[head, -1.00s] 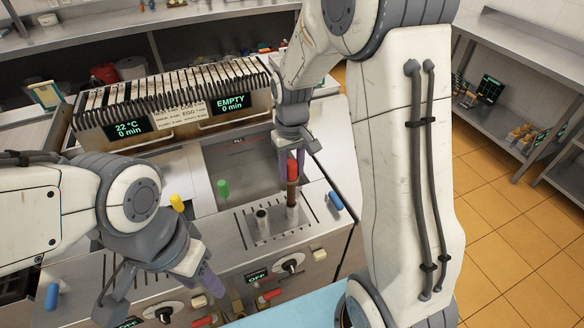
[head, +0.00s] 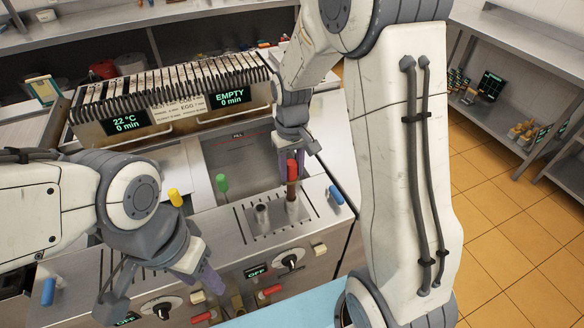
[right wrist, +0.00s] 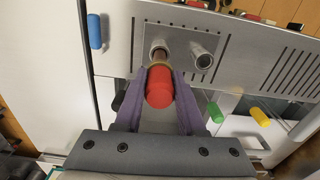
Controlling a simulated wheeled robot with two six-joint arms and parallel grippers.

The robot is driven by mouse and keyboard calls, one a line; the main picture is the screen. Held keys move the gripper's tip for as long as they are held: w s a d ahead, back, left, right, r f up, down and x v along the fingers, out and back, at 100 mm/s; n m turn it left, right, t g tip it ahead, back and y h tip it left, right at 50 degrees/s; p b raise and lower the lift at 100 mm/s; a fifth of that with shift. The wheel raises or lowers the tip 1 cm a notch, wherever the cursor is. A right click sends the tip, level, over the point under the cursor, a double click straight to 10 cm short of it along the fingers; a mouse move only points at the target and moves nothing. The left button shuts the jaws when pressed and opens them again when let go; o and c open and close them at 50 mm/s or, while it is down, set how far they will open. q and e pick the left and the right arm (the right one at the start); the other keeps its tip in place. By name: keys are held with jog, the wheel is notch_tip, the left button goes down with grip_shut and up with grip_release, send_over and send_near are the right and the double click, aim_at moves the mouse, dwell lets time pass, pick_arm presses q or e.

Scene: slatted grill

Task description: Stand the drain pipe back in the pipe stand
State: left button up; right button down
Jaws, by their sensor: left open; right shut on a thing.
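The drain pipe is brown with a red grip (head: 292,170) and stands about upright in the head view. My right gripper (head: 298,150) is shut on the red grip; in the right wrist view the purple fingers (right wrist: 160,80) flank the red end (right wrist: 159,94). The pipe stand is a plate with two short metal tubes. The pipe's lower end meets the right tube (head: 293,210); how deep it sits inside is hidden. The left tube (head: 262,214) is empty. My left gripper (head: 208,281) is open over the front controls, apart from the stand.
Green (head: 222,183), yellow (head: 174,197) and blue (head: 336,195) handles stick up around the slotted worktop. A sunken basin (head: 240,157) lies behind the stand. The slatted grill (head: 170,88) with displays is at the back. Knobs and red handles line the front panel.

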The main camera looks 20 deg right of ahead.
jog(key=shift+f+b, duration=0.4)
jog(key=shift+f, duration=0.3)
jog(key=shift+c, duration=2.1)
grip_release()
jog(key=shift+r, duration=0.1)
notch_tip(320, 180, up, 10)
jog(key=shift+r+b, duration=0.15)
jog(key=shift+b, duration=0.55)
jog(key=s+a+f+n, duration=0.1)
jog(key=s+a+n, duration=0.1)
jog(key=s+a, duration=0.2)
jog(key=s+a+f+n, duration=0.1)
jog(key=s+a, duration=0.4)
jog(key=s, duration=0.6)
jog(key=s+a+f+n+y, duration=0.1)
jog(key=s+a+n, duration=0.2)
jog(key=s+a, duration=0.2)
jog(key=s, duration=0.3)
jog(key=shift+f, duration=0.15)
